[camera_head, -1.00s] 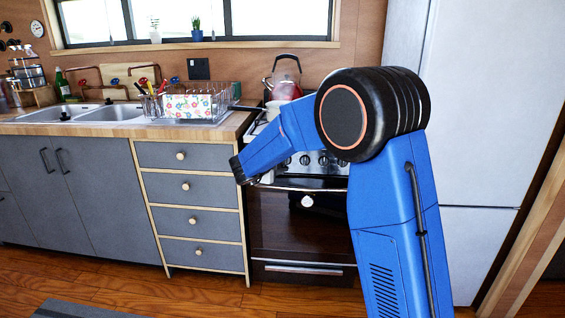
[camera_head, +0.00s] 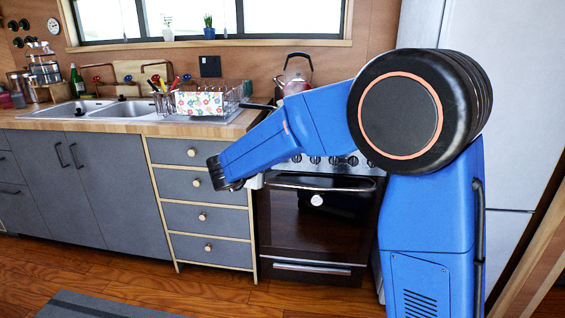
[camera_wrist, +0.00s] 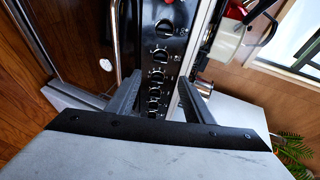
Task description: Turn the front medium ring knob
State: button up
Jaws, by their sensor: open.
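The stove's front control panel carries a row of black knobs. In the head view, several knobs (camera_head: 333,160) show just below my blue forearm. In the wrist view the panel runs up the picture, with the knobs (camera_wrist: 160,55) in a line. I cannot read the markings, so I cannot tell which is the front medium ring knob. My gripper (camera_wrist: 162,80) is open and empty, with its two fingers on either side of the panel in the picture and lower knobs showing between them. I cannot tell any contact.
The dark oven door (camera_head: 312,225) has a bar handle and a small white round piece (camera_head: 317,200). A red kettle (camera_head: 296,77) stands on the stove. Drawers (camera_head: 205,190) and a sink counter lie left, a white fridge (camera_head: 515,110) right.

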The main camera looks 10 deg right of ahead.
jog(key=shift+v, duration=1.75)
notch_tip(320, 180, up, 5)
jog(key=w+d+n+t+y, duration=0.1)
jog(key=d+n+t+y, duration=0.1)
jog(key=n+t+y, duration=0.1)
jog(key=s+r+n+y, duration=0.5)
jog(key=s+n+y, duration=0.3)
jog(key=n, duration=0.3)
jog(key=s+d+f+n+g, duration=0.3)
jog(key=s+d+f, duration=0.2)
jog(key=s, duration=0.7)
jog(key=s+d+f+n+g+h, duration=0.1)
jog(key=s+d+f+n+g, duration=0.2)
jog(key=s, duration=0.9)
jog(key=s+d+f+n+g+h, duration=0.1)
jog(key=s+d+f+n+g, duration=0.2)
jog(key=s+d+f, duration=0.5)
jog(key=s+f+n, duration=0.1)
jog(key=s+f, duration=0.1)
jog(key=s, duration=0.2)
jog(key=shift+s+d+f+n, duration=0.2)
jog(key=shift+s+f+n, duration=0.05)
jog(key=shift+n, duration=0.15)
